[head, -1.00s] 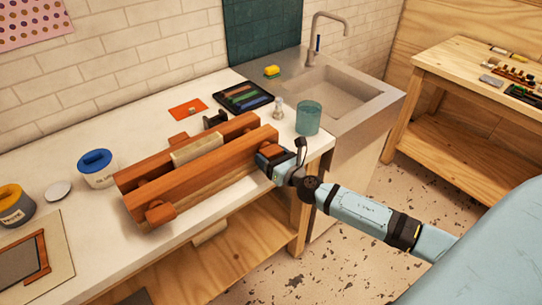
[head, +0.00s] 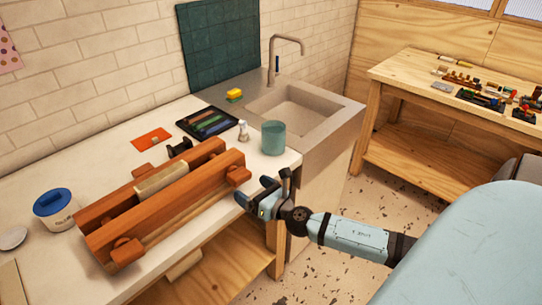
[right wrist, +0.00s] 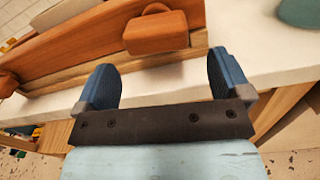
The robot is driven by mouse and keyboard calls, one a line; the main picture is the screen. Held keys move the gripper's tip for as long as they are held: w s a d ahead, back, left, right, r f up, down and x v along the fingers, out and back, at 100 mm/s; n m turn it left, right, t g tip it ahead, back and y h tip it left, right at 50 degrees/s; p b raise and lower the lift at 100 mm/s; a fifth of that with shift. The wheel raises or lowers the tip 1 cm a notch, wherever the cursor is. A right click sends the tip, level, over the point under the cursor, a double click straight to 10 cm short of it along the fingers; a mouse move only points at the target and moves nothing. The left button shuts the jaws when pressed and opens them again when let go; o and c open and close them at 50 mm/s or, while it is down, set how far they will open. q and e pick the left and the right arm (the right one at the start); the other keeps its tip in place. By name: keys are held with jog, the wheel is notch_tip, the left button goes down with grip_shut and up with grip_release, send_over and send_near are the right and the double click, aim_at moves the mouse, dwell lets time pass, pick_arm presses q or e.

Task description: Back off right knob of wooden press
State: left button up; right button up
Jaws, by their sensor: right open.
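The wooden press (head: 170,205) lies on the white counter, two long reddish-brown beams with a pale block (head: 162,181) between them. Its right knob (head: 238,175) sticks out of the near beam at the right end; in the right wrist view this knob (right wrist: 156,33) is a brown wooden block on the beam. The left knob (head: 127,250) is at the beam's other end. My right gripper (head: 262,194) is open and empty just in front of the right knob, apart from it. In the wrist view its blue fingers (right wrist: 162,75) stand apart, with the knob beyond their tips. My left gripper is not in view.
A teal cup (head: 273,138) and a small clear-topped bottle (head: 243,131) stand behind the press's right end. A sink (head: 300,115) is at the back right. A blue-lidded tub (head: 56,207) stands at left. The counter's front edge runs below my gripper.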

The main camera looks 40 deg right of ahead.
jog(key=s+b, duration=0.1)
jog(key=s, duration=0.6)
jog(key=shift+s+d+b, duration=0.3)
jog(key=shift+d, duration=0.1)
